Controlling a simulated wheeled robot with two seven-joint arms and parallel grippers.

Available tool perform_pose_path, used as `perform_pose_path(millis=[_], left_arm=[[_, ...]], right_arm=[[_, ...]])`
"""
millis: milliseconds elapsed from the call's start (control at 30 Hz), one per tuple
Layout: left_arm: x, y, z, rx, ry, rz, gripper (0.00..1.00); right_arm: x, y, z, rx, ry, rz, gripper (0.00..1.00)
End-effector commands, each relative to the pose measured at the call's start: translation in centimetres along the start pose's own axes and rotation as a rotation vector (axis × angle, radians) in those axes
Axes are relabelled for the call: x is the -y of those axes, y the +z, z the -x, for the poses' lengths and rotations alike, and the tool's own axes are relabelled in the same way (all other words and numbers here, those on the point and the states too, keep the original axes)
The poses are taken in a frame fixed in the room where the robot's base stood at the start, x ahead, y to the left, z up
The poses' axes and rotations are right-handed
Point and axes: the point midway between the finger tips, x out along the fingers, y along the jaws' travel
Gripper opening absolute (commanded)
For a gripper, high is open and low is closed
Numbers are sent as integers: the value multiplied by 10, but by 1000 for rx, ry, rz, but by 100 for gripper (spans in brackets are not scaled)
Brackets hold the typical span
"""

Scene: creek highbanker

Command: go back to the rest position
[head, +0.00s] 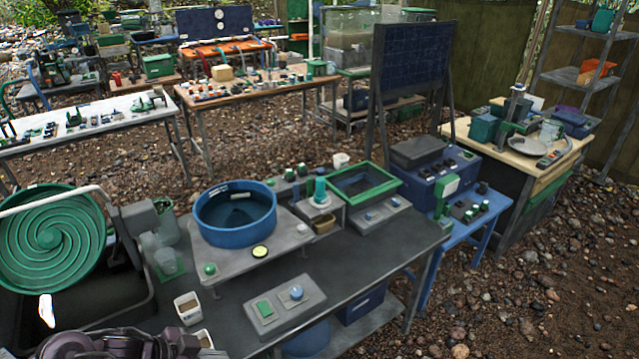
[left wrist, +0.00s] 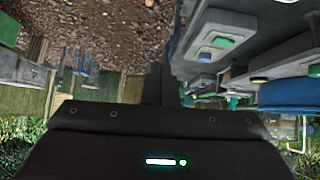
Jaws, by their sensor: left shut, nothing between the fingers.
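My left gripper (left wrist: 159,84) shows in the left wrist view as dark fingers closed together with nothing between them. It hangs clear of the table in that view, with gravel beyond it and the workbench to its right. In the head view only dark links of my arm show at the bottom left, and the left gripper itself cannot be made out. My right gripper is in neither view.
The dark workbench (head: 375,262) ahead holds a blue basin (head: 236,213), a green-framed tray (head: 362,183), a grey button box (head: 285,304) and small cups (head: 187,305). A green spiral wheel (head: 50,240) stands at the left. Gravel (head: 560,290) at the right is open.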

Motion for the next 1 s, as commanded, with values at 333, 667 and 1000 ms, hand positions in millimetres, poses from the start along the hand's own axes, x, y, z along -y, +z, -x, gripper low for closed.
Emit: perform_pose_path(millis=[333,667,1000], left_arm=[[-12,-24,-22,-27,-161,-30,0],[-26,-47,-14,43,-447,101,0],[-57,-18,33,285,-558,417,0]], right_arm=[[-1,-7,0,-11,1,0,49],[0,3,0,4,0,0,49],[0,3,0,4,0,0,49]])
